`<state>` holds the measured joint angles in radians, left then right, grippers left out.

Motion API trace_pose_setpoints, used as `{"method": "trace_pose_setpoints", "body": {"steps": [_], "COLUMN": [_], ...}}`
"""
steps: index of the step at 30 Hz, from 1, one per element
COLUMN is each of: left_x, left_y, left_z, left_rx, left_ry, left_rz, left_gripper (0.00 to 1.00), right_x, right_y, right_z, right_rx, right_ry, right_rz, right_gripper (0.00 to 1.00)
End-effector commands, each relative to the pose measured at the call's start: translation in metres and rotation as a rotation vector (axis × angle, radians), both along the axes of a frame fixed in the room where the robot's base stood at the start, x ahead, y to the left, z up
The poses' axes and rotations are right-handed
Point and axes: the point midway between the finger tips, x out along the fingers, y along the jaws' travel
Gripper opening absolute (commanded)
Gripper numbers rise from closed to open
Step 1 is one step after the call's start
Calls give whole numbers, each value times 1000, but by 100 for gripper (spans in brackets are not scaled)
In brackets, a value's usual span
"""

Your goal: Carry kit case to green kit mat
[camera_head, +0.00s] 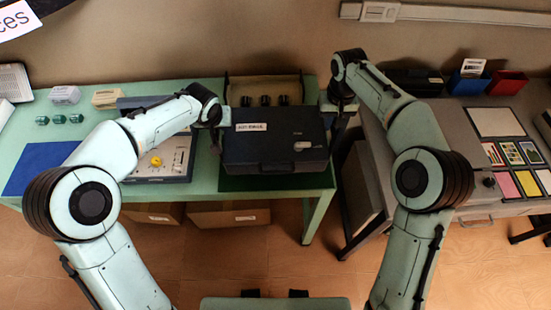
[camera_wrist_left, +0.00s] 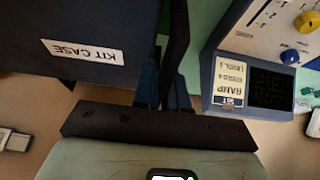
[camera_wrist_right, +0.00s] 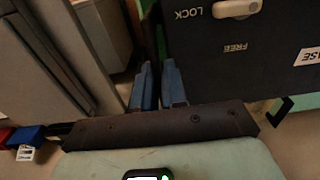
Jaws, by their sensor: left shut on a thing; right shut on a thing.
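The dark kit case (camera_head: 275,150) is level between my two grippers, with its label and a latch on top. It also shows in the left wrist view (camera_wrist_left: 75,25) and the right wrist view (camera_wrist_right: 255,65). The dark green kit mat (camera_head: 272,183) shows as a strip at the case's front edge; the case hides the rest. I cannot tell whether the case touches it. My left gripper (camera_head: 216,140) is shut on the case's left side. My right gripper (camera_head: 335,112) is shut on its right side. The fingertips are partly hidden in the wrist views.
A control unit with a yellow knob (camera_head: 156,162) stands close left of the case. A rack with several black knobs (camera_head: 265,88) is behind it. A blue mat (camera_head: 38,168) lies at the left. A grey bench (camera_head: 445,135) with coloured cards stands at the right.

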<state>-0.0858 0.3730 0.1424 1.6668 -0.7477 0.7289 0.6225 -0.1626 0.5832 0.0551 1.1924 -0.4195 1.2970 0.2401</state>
Motion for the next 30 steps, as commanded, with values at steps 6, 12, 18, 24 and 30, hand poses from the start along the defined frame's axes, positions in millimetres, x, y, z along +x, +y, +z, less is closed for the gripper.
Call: {"method": "trace_pose_setpoints", "body": {"steps": [6,12,18,24,30], "left_x": [1,0,-5,-10,-16], "left_y": [1,1,1,1,1], "left_z": [2,-1,-13,-30,-47], "left_rx": [1,1,0,0,1], "left_ry": [-5,-2,6,17,26], "left_rz": [1,1,1,1,1], "left_gripper": [0,0,0,0,0], "right_x": [1,-1,-5,-10,-15], "right_y": [-1,-1,-1,-1,-1], "right_z": [2,-2,-13,-30,-47], "right_rx": [-1,-1,0,-1,-1], "right_ry": [-4,-2,6,17,27], "right_rz": [-1,-1,-1,-1,-1], "right_gripper": [0,0,0,0,0]}}
